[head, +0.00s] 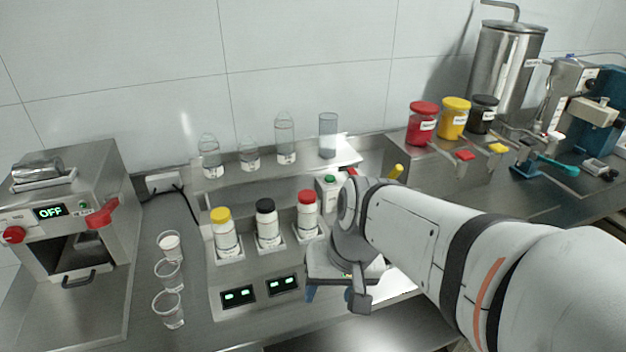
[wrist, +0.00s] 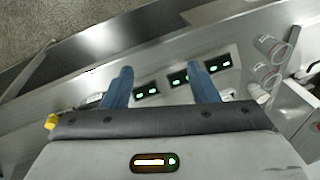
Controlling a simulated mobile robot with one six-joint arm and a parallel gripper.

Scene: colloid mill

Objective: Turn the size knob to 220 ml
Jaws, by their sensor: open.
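I cannot make out the size knob or a 220 ml mark in either view. My gripper (head: 332,295) is open and empty above the right part of the steel dosing panel (head: 257,315) in the head view, covering part of it. In the wrist view my gripper (wrist: 159,72) shows two blue fingers spread apart, with nothing between them but panel and displays. Two small dark displays with green digits, the left one (head: 238,296) and the right one (head: 283,283), sit left of my gripper. The wrist view shows several such displays (wrist: 146,90); their digits are too small to read.
Yellow-, black- and red-capped bottles (head: 226,235) stand behind the displays. Clear cups (head: 169,308) stand at the left, beside a machine (head: 75,185) reading OFF. Clear vessels (head: 285,140) stand on the rear shelf. Lidded jars (head: 423,125) stand at the back right.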

